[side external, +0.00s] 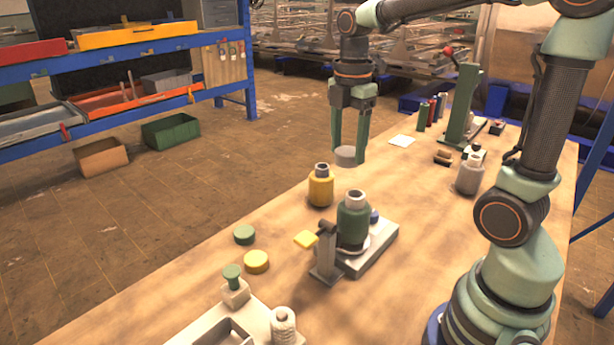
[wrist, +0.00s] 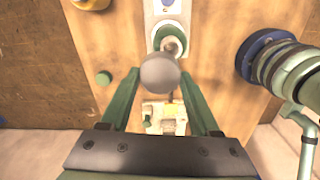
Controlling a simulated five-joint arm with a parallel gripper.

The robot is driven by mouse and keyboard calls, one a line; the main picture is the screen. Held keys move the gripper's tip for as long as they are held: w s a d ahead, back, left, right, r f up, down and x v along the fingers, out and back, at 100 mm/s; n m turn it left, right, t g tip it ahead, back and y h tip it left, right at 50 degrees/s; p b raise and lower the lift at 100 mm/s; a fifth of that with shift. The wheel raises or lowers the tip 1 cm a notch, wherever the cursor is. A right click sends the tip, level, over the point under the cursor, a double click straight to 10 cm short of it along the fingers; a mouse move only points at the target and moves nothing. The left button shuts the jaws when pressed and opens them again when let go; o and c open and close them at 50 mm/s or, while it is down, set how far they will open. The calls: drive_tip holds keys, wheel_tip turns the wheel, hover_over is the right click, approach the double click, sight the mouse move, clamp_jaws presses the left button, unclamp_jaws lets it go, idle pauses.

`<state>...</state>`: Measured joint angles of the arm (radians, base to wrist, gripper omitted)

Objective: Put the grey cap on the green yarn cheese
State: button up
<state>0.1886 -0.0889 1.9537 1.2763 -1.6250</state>
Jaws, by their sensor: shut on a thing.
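The grey cap (side external: 345,155) is a short round disc held between the fingertips of my gripper (side external: 348,150), in the air above the table. In the wrist view the cap (wrist: 160,72) sits between the two green fingers. The green yarn cheese (side external: 352,222) stands upright on a grey fixture (side external: 372,257), with a pale core showing at its top. The cap is higher than the cheese and apart from it. In the wrist view the cap partly covers a green-rimmed round thing (wrist: 174,36), which appears to be the green cheese.
A yellow cheese (side external: 320,188) and a grey cheese (side external: 468,176) stand on the table. A green cap (side external: 243,235) and a yellow cap (side external: 256,261) lie at the front left. A post with a yellow tab (side external: 306,239) stands beside the green cheese. A pale tray (side external: 250,325) is nearest.

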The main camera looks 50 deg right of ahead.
drive_tip(key=shift+s+d+m, duration=0.2)
drive_tip(key=shift+s+d, duration=0.05)
drive_tip(key=shift+s, duration=0.3)
drive_tip(key=shift+s+d+m, duration=0.2)
drive_tip(key=shift+s, duration=0.3)
drive_tip(key=shift+f, duration=0.1)
drive_tip(key=shift+f, duration=2.8)
drive_tip(key=shift+f, duration=0.15)
drive_tip(key=shift+f, duration=1.35)
drive_tip(key=o, duration=1.4)
drive_tip(key=shift+r, duration=0.1)
